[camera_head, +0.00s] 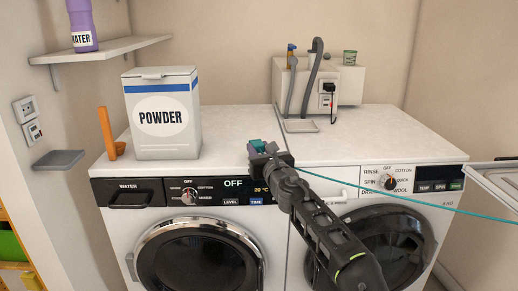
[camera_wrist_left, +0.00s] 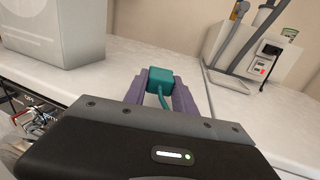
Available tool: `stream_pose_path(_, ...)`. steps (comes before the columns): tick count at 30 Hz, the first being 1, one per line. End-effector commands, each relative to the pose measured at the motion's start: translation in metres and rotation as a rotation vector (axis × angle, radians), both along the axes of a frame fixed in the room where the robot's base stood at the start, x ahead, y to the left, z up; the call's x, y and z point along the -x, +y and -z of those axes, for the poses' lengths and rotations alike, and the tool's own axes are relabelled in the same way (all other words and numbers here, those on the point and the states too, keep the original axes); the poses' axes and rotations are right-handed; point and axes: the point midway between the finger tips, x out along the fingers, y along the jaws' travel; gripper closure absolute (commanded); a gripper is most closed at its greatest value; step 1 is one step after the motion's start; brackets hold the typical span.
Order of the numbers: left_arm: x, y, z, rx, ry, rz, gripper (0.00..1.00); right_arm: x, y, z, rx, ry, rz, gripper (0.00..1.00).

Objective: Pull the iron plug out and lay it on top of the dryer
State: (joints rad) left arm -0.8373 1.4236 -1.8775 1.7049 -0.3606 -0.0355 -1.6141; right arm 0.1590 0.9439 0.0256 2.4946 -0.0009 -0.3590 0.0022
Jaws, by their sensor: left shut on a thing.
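The iron plug (camera_head: 256,146) is a small teal block with a teal cord (camera_head: 430,203) that runs off to the right in the head view. My left gripper (camera_head: 263,152) is shut on it, and the wrist view shows the plug (camera_wrist_left: 160,78) between the two purple fingers. They are over the front right part of the white dryer top (camera_head: 225,130), close to the seam with the washer. I cannot tell whether the plug touches the top. The dryer is the left machine, with a WATER drawer. My right gripper is not in view.
A POWDER box (camera_head: 162,118) and an orange upright piece (camera_head: 107,132) stand on the dryer's left part. The washer (camera_head: 380,135) carries a grey outlet box (camera_head: 345,82) with hoses and a black plug. Wall sockets (camera_head: 28,120) are at left. The dryer top's middle is clear.

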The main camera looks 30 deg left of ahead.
Motion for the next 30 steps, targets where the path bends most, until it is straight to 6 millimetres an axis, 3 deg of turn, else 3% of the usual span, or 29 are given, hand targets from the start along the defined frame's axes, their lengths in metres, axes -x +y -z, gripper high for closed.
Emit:
stream_pose_path(4, 0.0, 0.0, 0.01, 0.0, 0.0, 0.0, 1.0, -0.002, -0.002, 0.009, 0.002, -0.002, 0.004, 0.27)
stream_pose_path(30, 0.0, 0.0, 0.019, -0.001, 0.001, 0.0, 1.0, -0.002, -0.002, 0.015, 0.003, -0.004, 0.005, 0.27)
